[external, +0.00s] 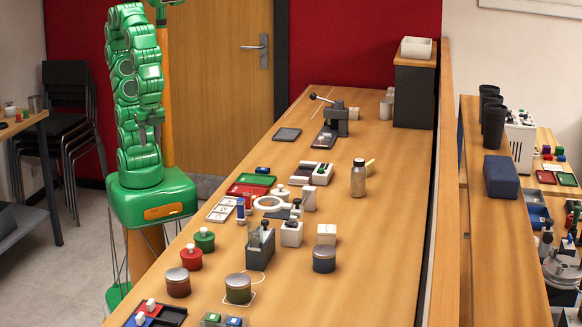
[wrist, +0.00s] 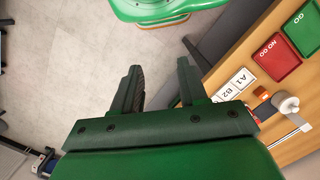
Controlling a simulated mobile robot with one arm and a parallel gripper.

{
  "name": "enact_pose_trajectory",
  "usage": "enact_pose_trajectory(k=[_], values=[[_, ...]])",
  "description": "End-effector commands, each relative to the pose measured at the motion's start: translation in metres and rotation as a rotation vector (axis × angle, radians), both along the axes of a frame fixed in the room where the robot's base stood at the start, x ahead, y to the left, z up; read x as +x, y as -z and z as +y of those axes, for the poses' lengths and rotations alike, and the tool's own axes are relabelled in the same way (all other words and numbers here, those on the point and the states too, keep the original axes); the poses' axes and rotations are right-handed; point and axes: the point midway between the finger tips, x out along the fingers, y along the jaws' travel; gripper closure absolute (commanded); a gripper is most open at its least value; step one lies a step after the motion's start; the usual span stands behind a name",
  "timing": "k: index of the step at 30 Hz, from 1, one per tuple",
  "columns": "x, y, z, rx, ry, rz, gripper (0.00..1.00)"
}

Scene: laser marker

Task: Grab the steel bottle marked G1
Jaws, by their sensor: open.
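A steel bottle (external: 358,178) with a dark cap stands upright on the long wooden table, right of the middle in the external view. Any G1 mark on it is too small to read. The bottle is not in the wrist view. My gripper (wrist: 158,68) is open and empty in the wrist view, with its two dark green fingers apart over the grey floor beside the table. My green arm is folded upright at the table's left side, well away from the bottle.
A white-and-black device (external: 322,173), a magnifier ring (external: 268,203) and several lidded tins crowd the left and front. Bare tabletop lies right of the bottle, up to a raised wooden edge (external: 440,200).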

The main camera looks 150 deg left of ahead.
Motion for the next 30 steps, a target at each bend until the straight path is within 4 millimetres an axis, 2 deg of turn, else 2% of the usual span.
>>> enact_pose_trajectory(k=[6,12,22,26,30], values=[[0.0,0.0,0.0,0.0,0.0,0.0,0.57],[0.0,0.0,0.0,0.0,0.0,0.0,0.27],[0.0,-0.003,0.0,0.0,0.0,0.0,0.26],[0.001,-0.019,0.0,0.0,0.0,-0.002,0.26],[0.002,-0.053,0.0,0.0,0.0,-0.007,0.26]])
